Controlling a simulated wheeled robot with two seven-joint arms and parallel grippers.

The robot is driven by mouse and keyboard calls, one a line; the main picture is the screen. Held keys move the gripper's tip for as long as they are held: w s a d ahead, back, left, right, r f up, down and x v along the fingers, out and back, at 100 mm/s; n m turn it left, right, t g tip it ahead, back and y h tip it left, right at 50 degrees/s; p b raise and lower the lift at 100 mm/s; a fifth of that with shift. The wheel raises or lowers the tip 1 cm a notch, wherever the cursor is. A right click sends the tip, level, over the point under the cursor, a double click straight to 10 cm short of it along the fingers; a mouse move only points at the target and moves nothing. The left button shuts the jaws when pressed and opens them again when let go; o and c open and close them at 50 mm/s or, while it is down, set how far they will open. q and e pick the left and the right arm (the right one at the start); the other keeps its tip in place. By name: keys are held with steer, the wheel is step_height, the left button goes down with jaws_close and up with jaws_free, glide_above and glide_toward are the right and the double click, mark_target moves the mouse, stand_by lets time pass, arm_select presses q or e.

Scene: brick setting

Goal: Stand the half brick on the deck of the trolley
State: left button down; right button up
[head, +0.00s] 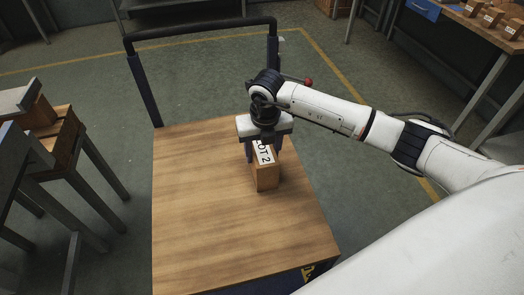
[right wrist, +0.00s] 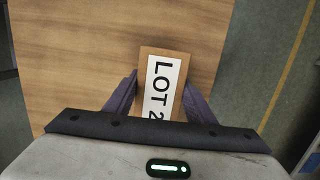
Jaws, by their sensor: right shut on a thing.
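The half brick (head: 267,178) is a small brown block with a white "LOT 2" label on top. It is upright at the right side of the trolley's wooden deck (head: 200,215); whether its base touches the deck is hard to tell. My right gripper (head: 264,150) is above it, shut on the half brick. In the right wrist view the half brick (right wrist: 146,60) sits between the two fingers (right wrist: 160,97), with the wooden deck (right wrist: 80,50) behind it. My left gripper is not in view.
The trolley's dark push handle (head: 200,32) rises at the deck's far end. A wooden stool-like table (head: 62,140) stands at the left. A workbench (head: 480,30) with several labelled blocks is at the upper right. The deck's left and front parts are clear.

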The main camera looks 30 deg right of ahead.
steer(key=shift+w, duration=0.1)
steer(key=shift+f, duration=0.1)
steer(key=o, duration=1.6)
steer(key=shift+c, duration=0.2)
step_height(320, 180, up, 12)
steer(key=s+b, duration=0.1)
steer(key=s, duration=0.1)
steer(key=shift+a, duration=0.2)
